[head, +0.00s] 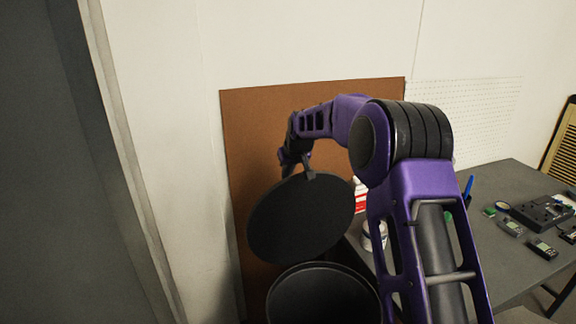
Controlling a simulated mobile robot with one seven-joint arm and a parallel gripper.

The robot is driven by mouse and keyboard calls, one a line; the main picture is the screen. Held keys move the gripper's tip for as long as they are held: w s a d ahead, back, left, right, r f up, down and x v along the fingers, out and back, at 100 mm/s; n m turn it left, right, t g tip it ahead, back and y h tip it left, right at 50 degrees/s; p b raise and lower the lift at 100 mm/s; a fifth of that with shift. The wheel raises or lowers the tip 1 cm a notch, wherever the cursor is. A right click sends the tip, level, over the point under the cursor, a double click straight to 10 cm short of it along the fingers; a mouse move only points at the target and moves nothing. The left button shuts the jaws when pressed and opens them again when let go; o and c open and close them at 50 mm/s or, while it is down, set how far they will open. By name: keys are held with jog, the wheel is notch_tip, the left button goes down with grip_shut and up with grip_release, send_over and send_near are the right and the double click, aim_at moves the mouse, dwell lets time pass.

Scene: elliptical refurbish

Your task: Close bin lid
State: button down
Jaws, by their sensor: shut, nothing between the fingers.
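The bin (323,296) is a round black container at the bottom centre, its rim and dark opening facing up. Its lid (300,222) is a flat black disc, raised and steeply tilted above and behind the opening, so the bin is open. My gripper (291,167) is at the lid's upper edge, at the end of my purple arm. It is small and dark in this view, and the lid seems to hide part of it. Its fingers are shut with nothing held. Whether it touches the lid is hard to tell.
A grey table (490,245) to the right holds electronic devices (543,212), a white tub (374,236) and a red-and-white bottle (360,196). A brown board (262,130) leans on the wall behind the bin. A dark grey panel (50,170) fills the left.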

jog(key=shift+s+d+f, duration=0.15)
jog(key=shift+s+d, duration=0.15)
jog(key=shift+s, duration=0.4)
jog(key=shift+s+d+f, duration=0.1)
jog(key=shift+s+d, duration=0.15)
jog(key=shift+s, duration=0.4)
